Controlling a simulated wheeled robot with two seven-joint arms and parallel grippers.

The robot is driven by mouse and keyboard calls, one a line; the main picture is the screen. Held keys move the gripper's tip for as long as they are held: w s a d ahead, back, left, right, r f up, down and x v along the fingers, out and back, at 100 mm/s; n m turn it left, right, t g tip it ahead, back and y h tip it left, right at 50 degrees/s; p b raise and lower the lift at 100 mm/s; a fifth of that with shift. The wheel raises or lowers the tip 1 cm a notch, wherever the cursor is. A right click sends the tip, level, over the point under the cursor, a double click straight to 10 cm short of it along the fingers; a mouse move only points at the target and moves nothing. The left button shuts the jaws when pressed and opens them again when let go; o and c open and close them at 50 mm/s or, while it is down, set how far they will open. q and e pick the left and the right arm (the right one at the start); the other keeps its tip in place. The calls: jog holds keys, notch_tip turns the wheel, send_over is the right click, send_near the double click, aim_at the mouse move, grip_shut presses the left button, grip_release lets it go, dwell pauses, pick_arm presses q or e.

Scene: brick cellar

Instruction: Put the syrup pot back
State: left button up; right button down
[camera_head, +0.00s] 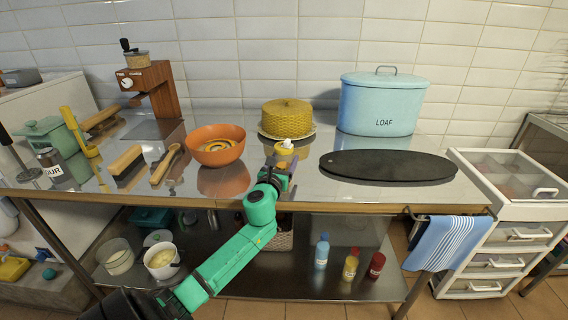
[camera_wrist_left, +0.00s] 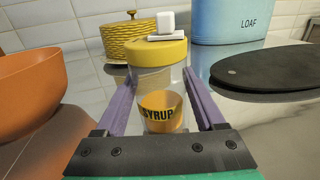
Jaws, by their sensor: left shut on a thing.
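The syrup pot (camera_head: 285,149) is a small clear jar with a yellow lid and a white knob, at the front middle of the counter. In the left wrist view the pot (camera_wrist_left: 161,78) stands upright, with amber syrup and a SYRUP label low on its side. My left gripper (camera_head: 281,168) reaches in from the front edge and is shut on the pot. Its purple fingers (camera_wrist_left: 160,100) lie on both sides of the jar. I cannot tell whether the pot's base touches the counter. My right gripper is not in view.
An orange bowl (camera_head: 215,145) stands left of the pot, a yellow woven container (camera_head: 287,118) behind it. A dark oval board (camera_head: 388,167) lies to the right, before the blue LOAF bin (camera_head: 381,105). A brush (camera_head: 126,159) and wooden spoon (camera_head: 165,164) lie farther left on the metal counter (camera_head: 320,146).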

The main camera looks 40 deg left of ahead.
pick_arm(q)
jog(key=shift+f, duration=0.1)
jog(key=o, duration=1.5)
jog(key=shift+r, duration=0.2)
jog(key=shift+s+d+f, duration=0.1)
jog(key=shift+s, duration=0.2)
jog(key=v, duration=1.1)
jog(key=shift+s, duration=0.3)
